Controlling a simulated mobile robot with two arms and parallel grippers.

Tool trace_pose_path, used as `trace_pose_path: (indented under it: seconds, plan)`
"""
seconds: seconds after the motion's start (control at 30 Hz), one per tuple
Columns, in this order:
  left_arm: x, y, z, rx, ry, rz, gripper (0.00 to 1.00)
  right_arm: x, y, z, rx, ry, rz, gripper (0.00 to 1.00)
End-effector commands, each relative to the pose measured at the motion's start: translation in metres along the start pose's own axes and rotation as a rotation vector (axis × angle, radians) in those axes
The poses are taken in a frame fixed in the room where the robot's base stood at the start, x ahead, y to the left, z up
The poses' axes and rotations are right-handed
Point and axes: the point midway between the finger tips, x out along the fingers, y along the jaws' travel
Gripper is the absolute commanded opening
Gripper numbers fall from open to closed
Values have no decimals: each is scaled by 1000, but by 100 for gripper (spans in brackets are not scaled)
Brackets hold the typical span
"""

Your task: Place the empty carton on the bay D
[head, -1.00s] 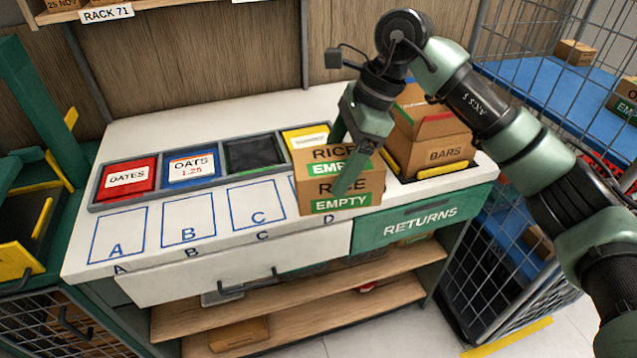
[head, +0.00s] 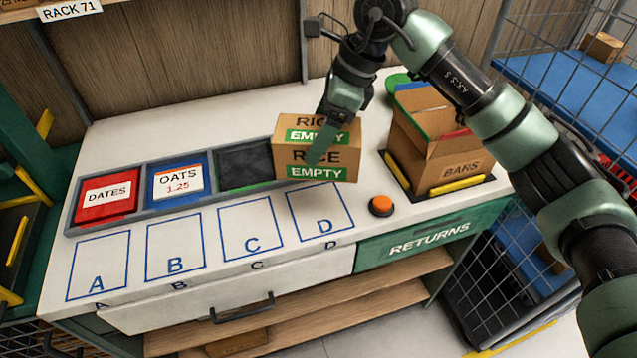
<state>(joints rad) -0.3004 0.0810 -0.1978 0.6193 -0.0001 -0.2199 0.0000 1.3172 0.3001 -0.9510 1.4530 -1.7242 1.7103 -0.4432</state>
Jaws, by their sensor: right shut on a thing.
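The empty carton (head: 290,163) is a brown box labelled RICE and EMPTY on green strips. My right gripper (head: 322,140) is shut on it, one finger across its front face. In the head view the carton shows just behind bay D (head: 322,226), a blue outlined rectangle on the white counter, and covers the right end of the tray row. I cannot tell how high it is above the surface. Bay D looks bare. My left gripper is not in view.
Bays A, B and C (head: 251,244) are bare. Behind them a grey tray holds red DATES (head: 107,207), blue OATS and a dark empty compartment (head: 243,168). An orange button (head: 381,206) stands right of bay D. An open BARS box (head: 428,160) stands further right.

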Motion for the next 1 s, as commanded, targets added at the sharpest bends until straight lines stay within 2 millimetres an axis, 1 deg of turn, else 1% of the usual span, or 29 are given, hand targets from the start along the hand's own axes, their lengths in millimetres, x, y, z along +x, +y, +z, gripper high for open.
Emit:
trace_pose_path:
  seconds: [0.03, 0.13, 0.23, 0.33, 0.5, 0.57, 0.83, 1.0]
  plan:
    - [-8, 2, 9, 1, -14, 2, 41, 12, 1, -5, 2, 1, 5, 16]
    - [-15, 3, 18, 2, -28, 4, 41, 36, 1, -16, 4, 2, 5, 16]
    - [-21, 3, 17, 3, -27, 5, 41, 59, 0, -25, 3, 1, 4, 16]
    - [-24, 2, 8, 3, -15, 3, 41, 76, 0, -32, 1, 1, 3, 16]
    - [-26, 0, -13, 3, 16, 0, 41, 90, -1, -37, 0, 0, 0, 16]
    - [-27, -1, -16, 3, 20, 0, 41, 93, 0, -39, 0, 1, 0, 16]
    - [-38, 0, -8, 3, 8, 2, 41, 126, 0, -53, 2, 1, 2, 16]
    - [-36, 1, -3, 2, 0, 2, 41, 130, -1, -54, -1, 0, -1, 16]
